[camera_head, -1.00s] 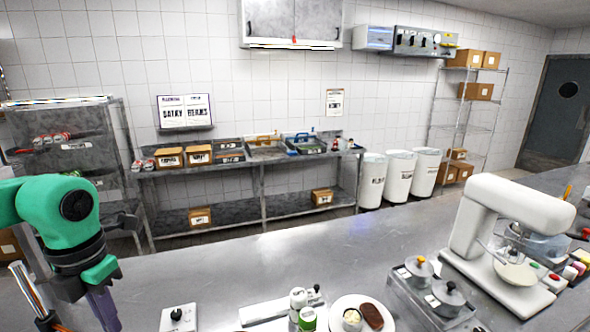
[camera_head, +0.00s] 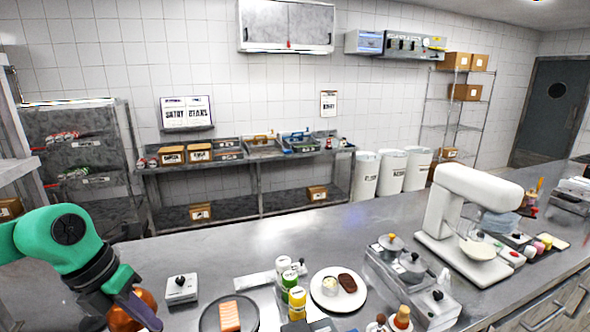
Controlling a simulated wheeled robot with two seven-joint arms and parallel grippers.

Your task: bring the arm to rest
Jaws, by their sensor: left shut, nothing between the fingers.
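My left arm, green and dark grey, comes in at the lower left. Its left gripper (camera_head: 146,312) points down over the near left of the steel counter (camera_head: 230,250). Its fingers are shut with nothing held. A round orange-brown object (camera_head: 122,318) shows beside and partly behind the fingers; whether they touch it I cannot tell. My right gripper is not in view.
Right of the gripper are a small box with a black knob (camera_head: 181,289), a dark plate (camera_head: 208,322) with an orange block, bottles (camera_head: 297,300) and a white plate (camera_head: 345,303). A lidded container unit (camera_head: 400,280) and a white mixer (camera_head: 452,225) stand farther right.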

